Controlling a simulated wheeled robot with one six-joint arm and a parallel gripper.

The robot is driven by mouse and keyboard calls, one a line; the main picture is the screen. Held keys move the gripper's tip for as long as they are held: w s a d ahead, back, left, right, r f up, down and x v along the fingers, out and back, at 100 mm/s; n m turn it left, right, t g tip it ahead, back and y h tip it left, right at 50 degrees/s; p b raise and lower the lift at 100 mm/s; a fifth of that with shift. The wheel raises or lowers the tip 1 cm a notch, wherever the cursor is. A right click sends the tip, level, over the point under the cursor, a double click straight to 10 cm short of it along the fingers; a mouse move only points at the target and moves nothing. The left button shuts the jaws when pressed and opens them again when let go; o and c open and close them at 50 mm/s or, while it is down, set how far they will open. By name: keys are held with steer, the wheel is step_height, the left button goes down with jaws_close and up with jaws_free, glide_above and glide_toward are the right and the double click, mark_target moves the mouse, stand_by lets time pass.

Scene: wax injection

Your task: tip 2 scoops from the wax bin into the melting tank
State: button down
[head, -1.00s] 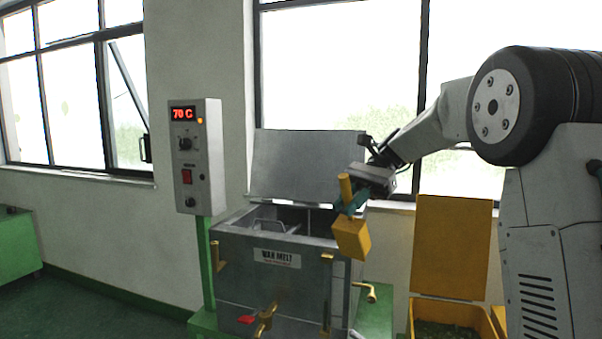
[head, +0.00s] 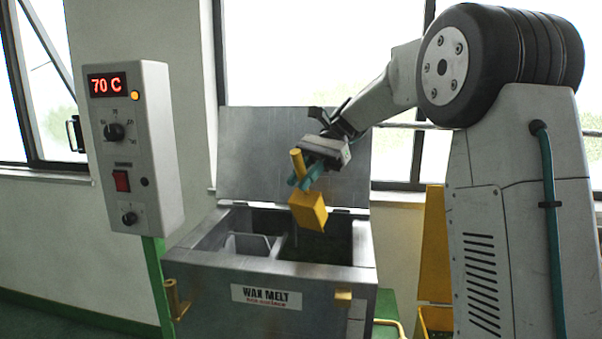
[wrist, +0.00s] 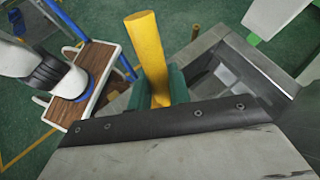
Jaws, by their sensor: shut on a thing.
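My gripper (head: 310,176) is shut on the handle of a yellow scoop (head: 308,211). The scoop's box-shaped cup hangs tilted below the fingers, in front of the raised lid and over the right part of the tank's opening. Its contents cannot be seen. In the wrist view the scoop's round handle (wrist: 148,55) stands up between the green fingers (wrist: 163,92). The grey melting tank (head: 318,291), labelled WAX MELT, is open with its lid (head: 255,150) up. The yellow wax bin (head: 434,245) shows only in part, behind my arm at the right.
A control box (head: 150,150) reading 70 C stands on a green post left of the tank. Windows and a wall are behind. The wrist view shows a brown-topped cart (wrist: 98,75) on green floor at left.

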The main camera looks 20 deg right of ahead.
steer(key=s+a+f+n+t+h, duration=0.1)
steer(key=s+a+f+t+h, duration=0.2)
steer(key=a+t+h, duration=0.2)
steer(key=shift+s+f+h, duration=0.35)
steer(key=shift+s+h, duration=0.05)
steer(key=shift+h, duration=0.8)
steer(key=shift+s+a, duration=0.1)
